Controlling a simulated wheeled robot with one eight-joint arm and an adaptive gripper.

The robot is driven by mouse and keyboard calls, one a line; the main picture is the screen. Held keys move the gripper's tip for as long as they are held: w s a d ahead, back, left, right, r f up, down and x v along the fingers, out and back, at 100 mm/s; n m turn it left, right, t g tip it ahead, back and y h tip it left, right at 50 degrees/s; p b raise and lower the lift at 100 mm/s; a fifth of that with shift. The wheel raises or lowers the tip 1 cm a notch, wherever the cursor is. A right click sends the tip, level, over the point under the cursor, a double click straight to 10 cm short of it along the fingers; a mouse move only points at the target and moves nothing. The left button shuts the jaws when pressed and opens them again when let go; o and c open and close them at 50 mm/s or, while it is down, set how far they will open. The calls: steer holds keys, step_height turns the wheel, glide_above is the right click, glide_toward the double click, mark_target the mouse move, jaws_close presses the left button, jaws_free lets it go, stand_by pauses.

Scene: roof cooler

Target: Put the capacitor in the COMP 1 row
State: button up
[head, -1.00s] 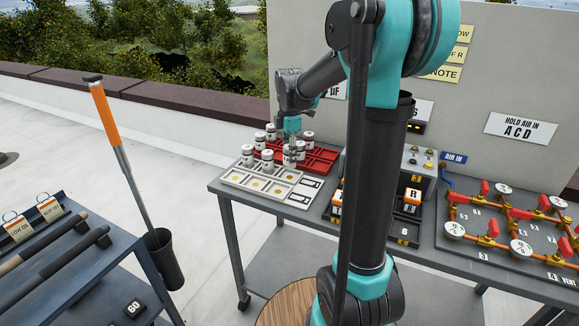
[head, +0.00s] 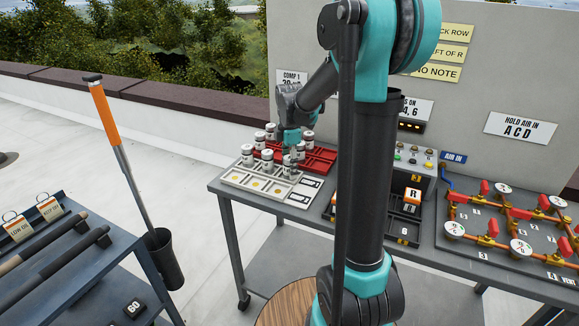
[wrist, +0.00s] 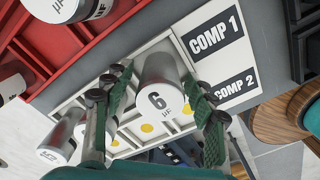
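In the wrist view a grey capacitor (wrist: 158,75) marked 6 µF stands upright at the white tray (wrist: 205,82), beside the COMP 1 label (wrist: 214,38). My gripper (wrist: 160,72) reaches down with one finger on each side of it; narrow gaps appear between fingers and capacitor, so it looks open. In the head view my gripper (head: 291,151) is low over the right part of the white tray's (head: 235,181) back row, and its fingers partly hide the capacitor there. The COMP 2 label (wrist: 235,84) lies beside COMP 1. Yellow dots mark empty tray spots.
A capacitor marked 5 (wrist: 60,145) stands farther left in the white tray. A red tray (head: 322,160) with several capacitors lies directly behind. A grey control box (head: 420,165) and brass pipework (head: 500,235) stand to the right on the bench.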

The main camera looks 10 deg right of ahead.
step_height(320, 180, up, 12)
steer(key=shift+r, duration=0.15)
stand_by(0.7)
